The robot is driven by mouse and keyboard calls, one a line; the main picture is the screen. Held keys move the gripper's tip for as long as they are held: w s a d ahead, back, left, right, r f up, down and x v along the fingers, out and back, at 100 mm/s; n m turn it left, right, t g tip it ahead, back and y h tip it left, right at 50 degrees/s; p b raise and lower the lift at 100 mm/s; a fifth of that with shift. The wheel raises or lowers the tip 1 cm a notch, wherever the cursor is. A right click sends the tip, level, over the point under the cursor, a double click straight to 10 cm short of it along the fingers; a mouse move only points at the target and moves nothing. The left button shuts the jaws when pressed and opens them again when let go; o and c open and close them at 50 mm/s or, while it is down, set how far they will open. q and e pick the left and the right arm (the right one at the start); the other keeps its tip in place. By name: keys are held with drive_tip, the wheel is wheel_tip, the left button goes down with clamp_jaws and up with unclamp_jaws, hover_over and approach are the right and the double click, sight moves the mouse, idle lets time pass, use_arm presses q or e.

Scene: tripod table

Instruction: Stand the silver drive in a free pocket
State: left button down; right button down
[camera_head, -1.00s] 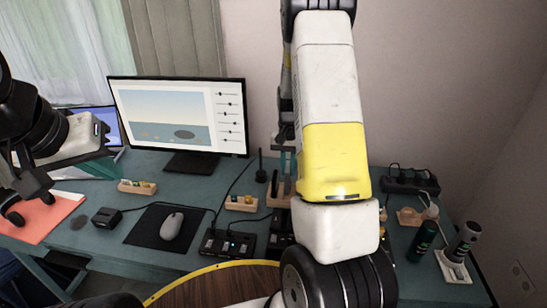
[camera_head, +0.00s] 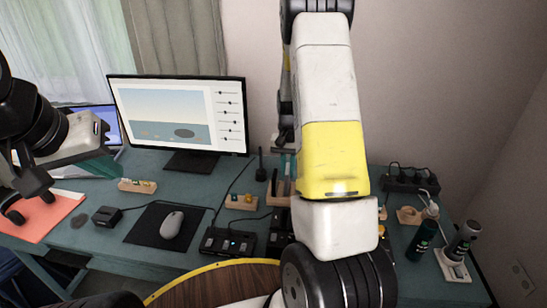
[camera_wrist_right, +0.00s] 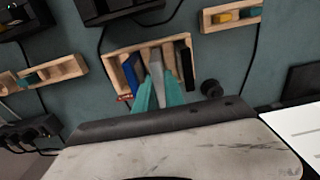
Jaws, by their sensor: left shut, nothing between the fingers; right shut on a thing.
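In the right wrist view a wooden rack (camera_wrist_right: 113,58) holds a blue drive (camera_wrist_right: 131,74) at left and a black drive (camera_wrist_right: 184,62) at right. The silver drive (camera_wrist_right: 158,66) stands between them, over or in the middle of the rack. My right gripper (camera_wrist_right: 158,90) is shut on it with its teal fingers. Whether the drive's lower end rests on the pocket floor is hidden. In the head view my right arm covers most of the rack (camera_head: 279,198).
A small block with yellow pieces (camera_wrist_right: 235,17) and another wooden holder (camera_wrist_right: 55,72) lie on either side of the rack. A dark round knob-like object (camera_wrist_right: 211,88) is close at its right. The monitor (camera_head: 185,118), mouse (camera_head: 172,225) and bottles (camera_head: 423,240) stand farther off.

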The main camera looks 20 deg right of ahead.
drive_tip(key=shift+f, duration=1.45)
drive_tip(key=c, duration=1.3)
unclamp_jaws()
drive_tip(key=shift+c, duration=0.2)
wheel_tip(320, 180, up, 8)
drive_tip(key=shift+f, duration=0.25)
drive_tip(key=shift+r, duration=0.2)
